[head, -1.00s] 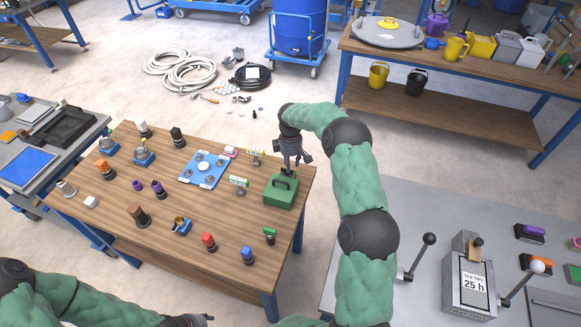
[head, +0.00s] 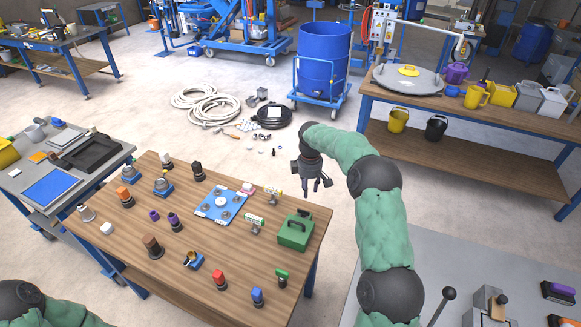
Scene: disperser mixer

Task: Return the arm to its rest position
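My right arm, in a green sleeve, comes up from the lower right and bends over the back right corner of the wooden table (head: 140,262). Its gripper (head: 318,186) points down with its fingers apart, empty, above and behind the green box with a handle (head: 295,232). The green box stands on the table's right end, clear of the gripper. My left arm shows only as a dark joint and green sleeve at the bottom left. My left gripper is out of the frame.
The table holds a blue plate (head: 222,206) and several small coloured pieces. A grey bench (head: 450,262) with a lever lies at the right. A blue barrel (head: 323,55) stands on a cart behind. A shelf table (head: 470,110) is at the back right.

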